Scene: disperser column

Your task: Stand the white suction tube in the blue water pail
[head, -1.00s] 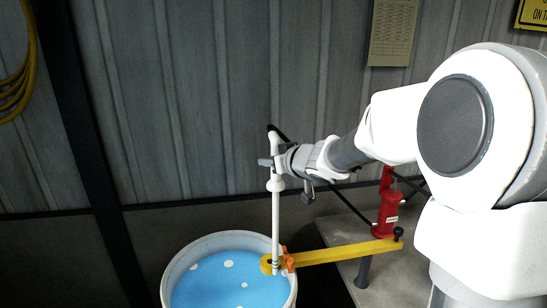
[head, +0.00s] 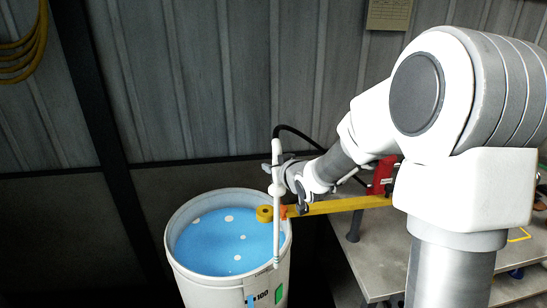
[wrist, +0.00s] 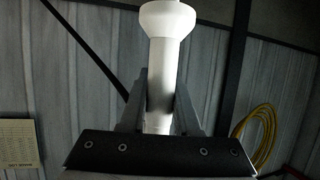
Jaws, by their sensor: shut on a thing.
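The white suction tube (head: 276,226) hangs upright from my gripper (head: 274,178) in the head view. A black hose leads off from its top. In the wrist view the tube (wrist: 162,60) stands between the two grey fingers (wrist: 160,112), which are shut on it. The pail (head: 188,277) has a white wall and blue water inside with several white spots. The tube's lower end shows against the pail's near right rim. I cannot tell whether it is inside or in front of the rim.
A yellow arm (head: 345,204) with a ringed end and an orange clip reaches from a red body (head: 382,176) over the pail's right side, close behind the tube. A grey table (head: 385,255) stands at right. A yellow coil (head: 28,55) hangs at the left wall.

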